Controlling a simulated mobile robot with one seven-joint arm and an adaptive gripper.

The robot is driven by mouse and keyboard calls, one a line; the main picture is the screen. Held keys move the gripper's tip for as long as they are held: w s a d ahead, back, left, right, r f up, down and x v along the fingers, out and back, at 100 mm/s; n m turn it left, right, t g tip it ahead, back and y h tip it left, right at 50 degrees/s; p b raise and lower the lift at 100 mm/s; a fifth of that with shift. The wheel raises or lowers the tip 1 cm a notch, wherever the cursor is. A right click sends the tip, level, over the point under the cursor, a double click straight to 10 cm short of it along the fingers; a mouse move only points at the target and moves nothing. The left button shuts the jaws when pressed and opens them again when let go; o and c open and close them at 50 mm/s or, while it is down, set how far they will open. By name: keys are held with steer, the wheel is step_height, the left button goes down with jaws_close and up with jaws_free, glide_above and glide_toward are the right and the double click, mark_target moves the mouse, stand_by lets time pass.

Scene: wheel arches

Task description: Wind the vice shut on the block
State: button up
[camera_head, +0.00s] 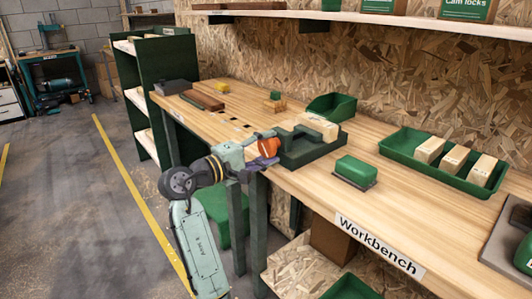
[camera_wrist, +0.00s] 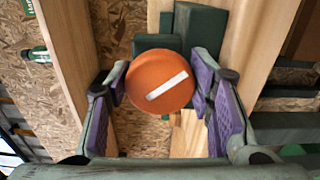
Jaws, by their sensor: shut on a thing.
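The dark green vice (camera_head: 300,154) stands at the front edge of the workbench. A pale wooden block (camera_head: 318,126) sits in its top; whether both jaws touch it cannot be told. The round orange knob (camera_head: 268,146) is on the vice's front. In the wrist view the knob (camera_wrist: 160,72) faces me, with a white stripe tilted up to the right. The green vice body (camera_wrist: 198,28) shows behind it. My gripper (camera_head: 264,158) is shut on the knob, with purple finger pads (camera_wrist: 222,100) on both sides of it.
Right of the vice lies a green-topped block (camera_head: 355,170), then a green tray (camera_head: 402,146) with several pale blocks. A green bin (camera_head: 331,106) stands behind the vice. A brown bar (camera_head: 202,100) lies at the bench's far left. Floor at left is clear.

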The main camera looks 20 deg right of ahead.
steer(key=m+b, duration=0.1)
steer(key=m, duration=0.1)
steer(key=m+b, duration=0.1)
steer(key=m, duration=0.1)
steer(key=m+b, duration=0.1)
steer(key=shift+f+m, duration=0.35)
steer(key=shift+m, duration=0.05)
steer(key=m+b, duration=0.4)
steer(key=m, duration=0.1)
steer(key=shift+w+f, duration=0.1)
steer(key=m+b, duration=0.5)
steer(key=m, duration=0.1)
steer(key=shift+w+a+m, duration=0.1)
steer(key=shift+m, duration=0.2)
steer(key=m+b, duration=0.2)
steer(key=m, duration=0.2)
steer(key=shift+m, duration=0.3)
steer(key=shift+r, duration=0.2)
steer(key=o, duration=1.2)
steer(key=shift+w, duration=0.1)
steer(key=shift+a, duration=0.1)
